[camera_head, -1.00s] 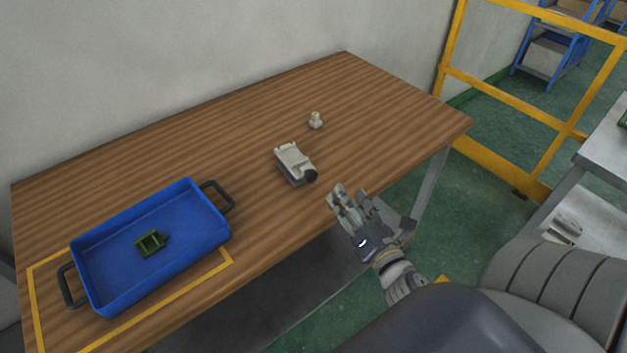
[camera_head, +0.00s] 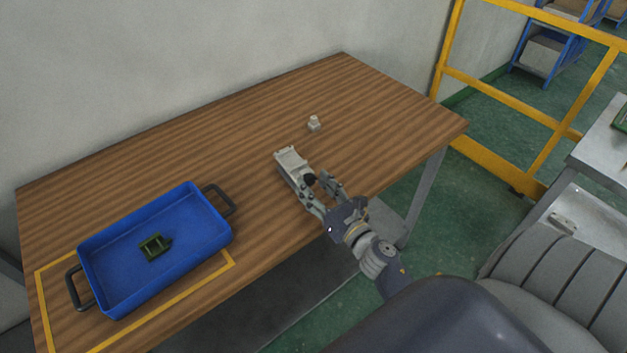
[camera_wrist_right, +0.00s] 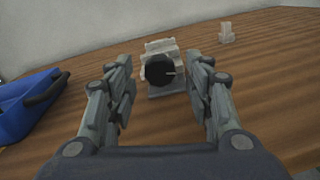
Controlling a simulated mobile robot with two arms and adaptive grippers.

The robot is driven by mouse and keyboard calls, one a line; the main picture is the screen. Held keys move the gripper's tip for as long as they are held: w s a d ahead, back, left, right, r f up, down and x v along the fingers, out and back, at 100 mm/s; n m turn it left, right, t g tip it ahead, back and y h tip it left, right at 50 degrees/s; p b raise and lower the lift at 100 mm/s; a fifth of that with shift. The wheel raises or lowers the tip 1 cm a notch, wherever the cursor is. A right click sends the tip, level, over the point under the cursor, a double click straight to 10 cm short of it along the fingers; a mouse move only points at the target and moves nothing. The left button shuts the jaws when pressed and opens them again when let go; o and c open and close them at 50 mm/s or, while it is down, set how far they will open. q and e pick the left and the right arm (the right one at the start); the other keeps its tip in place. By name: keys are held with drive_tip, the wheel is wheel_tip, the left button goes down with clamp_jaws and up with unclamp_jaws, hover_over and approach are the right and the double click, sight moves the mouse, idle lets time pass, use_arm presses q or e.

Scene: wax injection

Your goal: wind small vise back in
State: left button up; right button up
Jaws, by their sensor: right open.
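In the right wrist view the vise (camera_wrist_right: 160,46) sits straight ahead, with the black knob (camera_wrist_right: 159,71) between and just beyond the fingertips of the right gripper (camera_wrist_right: 158,72). The right gripper is open, with a finger on either side of the knob and visible gaps to it. The jaws of the vise are partly hidden behind the knob in the wrist view. My left gripper is not in view.
A blue tray (camera_head: 208,247) with black handles stands at the left, holding a small green part (camera_head: 154,247). A small whitish part (camera_head: 313,123) stands on the table (camera_head: 390,112) behind the vise. A yellow rail (camera_head: 490,91) stands beyond the table's right end.

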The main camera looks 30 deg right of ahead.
drive_tip(key=shift+w, duration=0.55)
drive_tip(key=c, duration=1.1)
